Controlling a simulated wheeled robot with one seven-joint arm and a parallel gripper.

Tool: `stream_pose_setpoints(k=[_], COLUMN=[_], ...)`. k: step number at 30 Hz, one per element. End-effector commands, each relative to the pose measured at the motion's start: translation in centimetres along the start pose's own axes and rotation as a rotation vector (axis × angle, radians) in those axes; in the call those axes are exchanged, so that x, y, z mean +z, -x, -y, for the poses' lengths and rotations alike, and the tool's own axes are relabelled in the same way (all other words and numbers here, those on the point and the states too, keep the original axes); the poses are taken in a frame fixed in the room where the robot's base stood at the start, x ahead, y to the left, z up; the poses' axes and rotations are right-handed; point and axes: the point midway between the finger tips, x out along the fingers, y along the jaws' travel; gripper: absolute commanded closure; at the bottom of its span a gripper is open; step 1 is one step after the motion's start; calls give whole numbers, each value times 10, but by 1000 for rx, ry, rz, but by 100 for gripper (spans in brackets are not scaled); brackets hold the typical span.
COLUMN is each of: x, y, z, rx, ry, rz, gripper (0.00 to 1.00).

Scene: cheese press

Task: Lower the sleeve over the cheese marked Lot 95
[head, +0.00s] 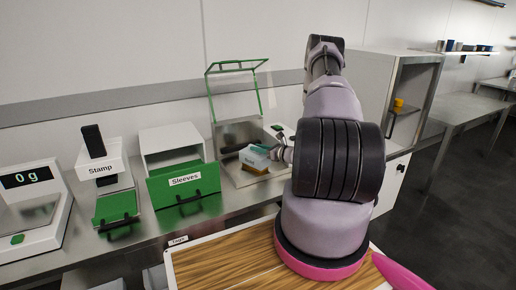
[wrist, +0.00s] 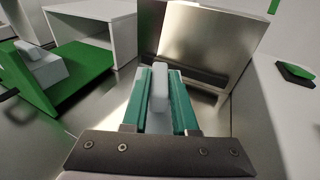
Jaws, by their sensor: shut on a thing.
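My gripper (wrist: 160,75) has teal fingers shut on the upright tab of a pale sleeve (wrist: 158,92). In the head view, the sleeve (head: 253,158) is a pale block above the steel station on the counter, just left of my wrist. A tan patch shows at its lower side; I cannot tell whether this is cheese. The sleeve's underside is hidden, so I cannot tell whether it touches anything. No Lot 95 mark is readable in either view.
The steel station's green-framed lid (head: 211,98) stands open behind. The green Sleeves drawer (head: 185,196) is pulled out at left; another pale piece (wrist: 38,62) lies in it. The Stamp device (head: 101,160) and the scale reading 0 g (head: 30,180) stand further left.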

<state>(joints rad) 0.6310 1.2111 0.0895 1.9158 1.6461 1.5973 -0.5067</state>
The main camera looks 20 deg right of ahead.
Motion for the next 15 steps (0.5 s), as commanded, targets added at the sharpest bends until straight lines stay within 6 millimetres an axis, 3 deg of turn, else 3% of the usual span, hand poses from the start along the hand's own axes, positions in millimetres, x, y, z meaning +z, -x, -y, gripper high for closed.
stream_pose_setpoints(k=[15], x=[-16], y=[-2], z=[0], rx=[0], ry=[-1], rz=[0], gripper=[100])
